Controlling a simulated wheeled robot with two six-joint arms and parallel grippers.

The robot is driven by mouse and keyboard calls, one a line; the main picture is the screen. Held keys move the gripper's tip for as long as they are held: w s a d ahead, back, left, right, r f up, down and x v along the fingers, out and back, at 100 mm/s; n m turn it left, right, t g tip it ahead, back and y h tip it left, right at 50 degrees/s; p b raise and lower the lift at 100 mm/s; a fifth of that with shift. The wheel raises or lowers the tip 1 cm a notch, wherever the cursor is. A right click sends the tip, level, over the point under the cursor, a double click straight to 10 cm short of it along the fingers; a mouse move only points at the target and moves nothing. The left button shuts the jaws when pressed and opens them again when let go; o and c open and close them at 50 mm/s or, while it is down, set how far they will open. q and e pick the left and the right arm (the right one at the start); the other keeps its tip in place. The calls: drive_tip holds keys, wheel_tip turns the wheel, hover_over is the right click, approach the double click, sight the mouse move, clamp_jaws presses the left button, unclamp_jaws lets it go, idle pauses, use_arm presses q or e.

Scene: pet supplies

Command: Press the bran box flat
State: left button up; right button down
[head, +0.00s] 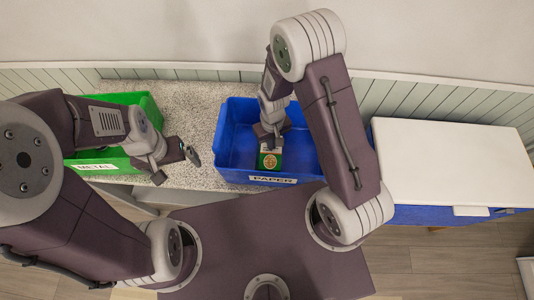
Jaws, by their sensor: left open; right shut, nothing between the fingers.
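The bran box (270,161), green with a round tan picture and some red, is inside the blue bin labelled PAPER (228,140), near its front wall. My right gripper (269,144) is shut and empty. It points down into the bin at the far edge of the box and hides part of it; I cannot tell whether it touches. My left gripper (175,167) is open and empty, above the speckled counter between the two bins.
A green bin labelled METAL (98,166) stands on the left, partly behind my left arm. The speckled counter (190,110) is clear between the bins. A white-topped blue cabinet (450,160) stands on the right. A wall runs along the back.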

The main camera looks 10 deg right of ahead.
drive_tip(key=shift+s+d+f, duration=0.15)
drive_tip(key=shift+f, duration=0.05)
wheel_tip(320, 180, up, 9)
drive_tip(key=p, duration=0.7)
